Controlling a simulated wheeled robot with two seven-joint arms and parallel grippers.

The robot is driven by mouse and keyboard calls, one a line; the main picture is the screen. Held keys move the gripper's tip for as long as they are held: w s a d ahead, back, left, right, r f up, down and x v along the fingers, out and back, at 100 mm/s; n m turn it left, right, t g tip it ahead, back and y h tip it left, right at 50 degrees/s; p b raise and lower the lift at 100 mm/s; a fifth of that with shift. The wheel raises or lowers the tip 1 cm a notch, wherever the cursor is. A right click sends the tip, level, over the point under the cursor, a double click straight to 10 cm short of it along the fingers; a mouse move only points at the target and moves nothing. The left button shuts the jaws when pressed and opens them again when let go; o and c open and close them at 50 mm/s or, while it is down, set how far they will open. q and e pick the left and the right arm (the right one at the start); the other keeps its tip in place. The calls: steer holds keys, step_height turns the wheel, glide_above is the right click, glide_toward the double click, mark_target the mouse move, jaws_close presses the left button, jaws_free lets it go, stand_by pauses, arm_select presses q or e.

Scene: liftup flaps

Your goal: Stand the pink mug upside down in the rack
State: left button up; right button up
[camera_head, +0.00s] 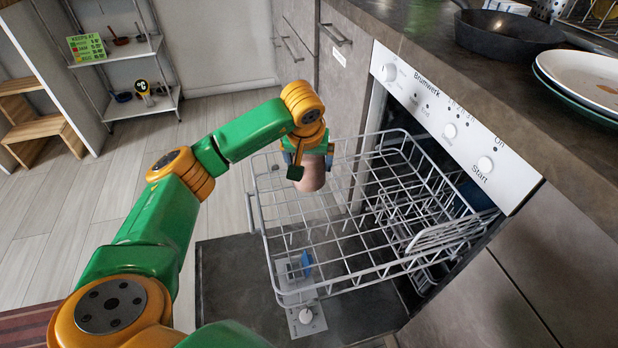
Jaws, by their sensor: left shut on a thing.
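The pink mug (313,175) is in my left gripper (305,163), over the far left part of the rack. The gripper is shut on it, and the fingers and wrist cover part of the mug. I cannot tell whether the mug touches the rack's wires or which way its mouth faces. The white wire rack (345,248) is pulled out of the dishwasher and looks empty otherwise. My right gripper is not in view.
The open dishwasher door (230,280) lies low under the rack. The control panel (440,120) and counter edge rise at the right. A black pan (508,32) and stacked plates (585,78) stand on the counter. Shelves (125,55) stand far back left.

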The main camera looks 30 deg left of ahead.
mark_target(304, 158)
arm_select(q)
steer(key=shift+w+a+f, duration=0.3)
steer(key=shift+f, duration=0.2)
steer(key=shift+w+a+f, duration=0.25)
steer(key=shift+f, duration=0.25)
step_height(304, 158, down, 3)
steer(key=shift+w+a+f+b, duration=0.1)
steer(key=shift+w+a+b, duration=0.05)
steer(key=shift+b, duration=0.65)
steer(key=shift+f, duration=0.2)
steer(key=shift+r, duration=0.1)
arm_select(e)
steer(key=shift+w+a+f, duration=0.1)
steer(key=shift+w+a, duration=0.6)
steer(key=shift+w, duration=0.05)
arm_select(q)
steer(key=o, duration=1.3)
steer(key=p+v, duration=0.3)
steer(key=v, duration=0.8)
steer(key=shift+r, duration=0.5)
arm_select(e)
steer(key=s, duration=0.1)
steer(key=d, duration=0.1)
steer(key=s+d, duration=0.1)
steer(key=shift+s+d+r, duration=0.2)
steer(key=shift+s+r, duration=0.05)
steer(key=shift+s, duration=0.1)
